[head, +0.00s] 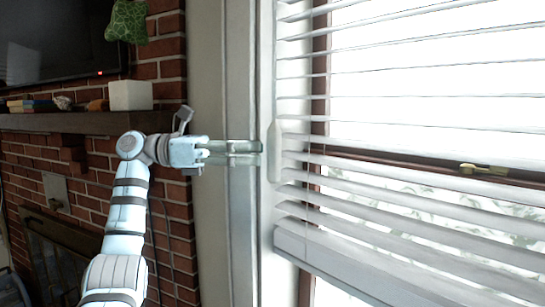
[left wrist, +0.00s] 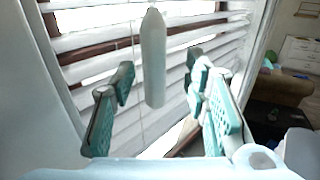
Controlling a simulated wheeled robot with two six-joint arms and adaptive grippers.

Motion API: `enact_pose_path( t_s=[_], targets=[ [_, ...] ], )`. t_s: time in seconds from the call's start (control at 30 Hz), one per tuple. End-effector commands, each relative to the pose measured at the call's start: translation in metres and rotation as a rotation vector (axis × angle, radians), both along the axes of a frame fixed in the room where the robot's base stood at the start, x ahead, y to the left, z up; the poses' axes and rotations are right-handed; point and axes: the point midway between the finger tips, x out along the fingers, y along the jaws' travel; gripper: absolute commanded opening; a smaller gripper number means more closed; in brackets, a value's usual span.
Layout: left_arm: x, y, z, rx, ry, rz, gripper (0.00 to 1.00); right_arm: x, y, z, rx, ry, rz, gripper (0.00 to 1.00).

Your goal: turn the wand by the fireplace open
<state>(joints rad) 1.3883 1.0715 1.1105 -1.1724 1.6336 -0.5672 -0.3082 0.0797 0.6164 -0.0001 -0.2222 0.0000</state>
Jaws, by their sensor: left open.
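The wand (head: 274,151) is a short white rod hanging upright at the left edge of the white window blinds (head: 400,190). In the left wrist view the wand (left wrist: 153,60) hangs in front of the slats, between the two spread fingers but beyond or about level with their tips; the exact depth is hard to tell. My left gripper (head: 258,153) comes in from the left with its fingers pointing at the wand. Its teal-padded fingers (left wrist: 155,85) are open, with a gap on both sides of the wand. My right gripper does not show.
A brick fireplace with a mantel shelf (head: 85,122) stands at the left, holding a white box (head: 130,96) and small items. A dark screen (head: 60,40) is above it. A pale window frame (head: 225,230) runs beside the blinds. A window latch (head: 482,169) shows behind the slats.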

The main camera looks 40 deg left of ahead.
Motion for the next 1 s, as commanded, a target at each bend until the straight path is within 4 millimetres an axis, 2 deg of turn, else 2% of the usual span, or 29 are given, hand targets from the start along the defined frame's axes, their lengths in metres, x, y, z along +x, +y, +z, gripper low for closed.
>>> enact_pose_path(
  t_s=[0.1,0.23,0.57,0.83,1.0],
  targets=[
    [0.015,-0.019,0.000,0.001,0.001,-0.001,0.42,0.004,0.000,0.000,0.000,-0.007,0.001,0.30],
    [0.025,-0.031,0.001,-0.001,0.001,0.002,0.42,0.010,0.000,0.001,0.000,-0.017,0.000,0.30],
    [0.030,-0.035,0.001,-0.001,0.001,0.005,0.42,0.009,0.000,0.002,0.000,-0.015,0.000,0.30],
    [0.029,-0.035,0.001,-0.001,0.002,0.004,0.00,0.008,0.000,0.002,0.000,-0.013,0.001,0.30],
    [0.030,-0.035,0.003,-0.001,0.006,-0.010,0.00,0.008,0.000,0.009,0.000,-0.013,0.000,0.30]
  ],
)
